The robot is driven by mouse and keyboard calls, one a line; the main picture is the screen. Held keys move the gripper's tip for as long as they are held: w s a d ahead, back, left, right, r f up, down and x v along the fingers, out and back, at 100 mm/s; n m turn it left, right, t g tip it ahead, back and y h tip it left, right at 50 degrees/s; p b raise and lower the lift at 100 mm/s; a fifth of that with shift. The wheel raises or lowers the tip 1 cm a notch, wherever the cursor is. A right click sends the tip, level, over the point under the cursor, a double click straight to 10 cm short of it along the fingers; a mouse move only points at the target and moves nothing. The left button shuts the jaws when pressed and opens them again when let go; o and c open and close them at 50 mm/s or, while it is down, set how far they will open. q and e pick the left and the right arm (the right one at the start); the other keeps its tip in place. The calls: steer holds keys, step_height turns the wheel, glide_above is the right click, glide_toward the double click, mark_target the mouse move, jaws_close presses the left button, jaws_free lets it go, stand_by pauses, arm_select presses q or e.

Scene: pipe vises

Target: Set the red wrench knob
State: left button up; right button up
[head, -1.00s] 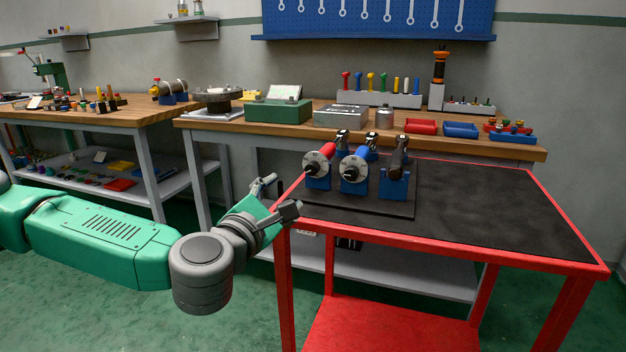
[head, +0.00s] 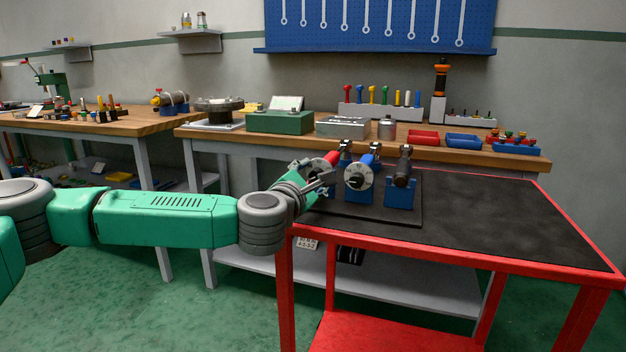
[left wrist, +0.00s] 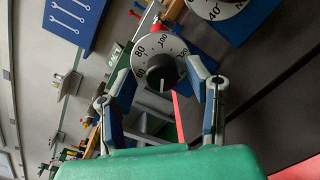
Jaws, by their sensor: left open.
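The red wrench (head: 332,157) is at the left of the row of vises, its dial mostly hidden behind my left gripper (head: 320,180). In the left wrist view its white dial (left wrist: 148,48) shows numbers such as 60, 80 and 100, with a black knob (left wrist: 161,73) in the middle. My left gripper (left wrist: 160,85) is open, one finger on each side of the dial and knob. I cannot tell whether a finger touches it. The blue wrench (head: 368,160) with its own dial (head: 358,174) lies in the middle vise. My right gripper is not in view.
A dark wrench (head: 403,165) lies in the right vise. The vises stand on a dark plate on the red-framed cart (head: 490,215), whose black top is clear to the right. A wooden bench (head: 400,142) with trays and boxes stands behind.

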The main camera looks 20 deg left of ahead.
arm_select(q)
steer(key=shift+d+r, duration=0.1)
steer(key=shift+d, duration=0.35)
jaws_close()
steer(key=shift+a, duration=0.1)
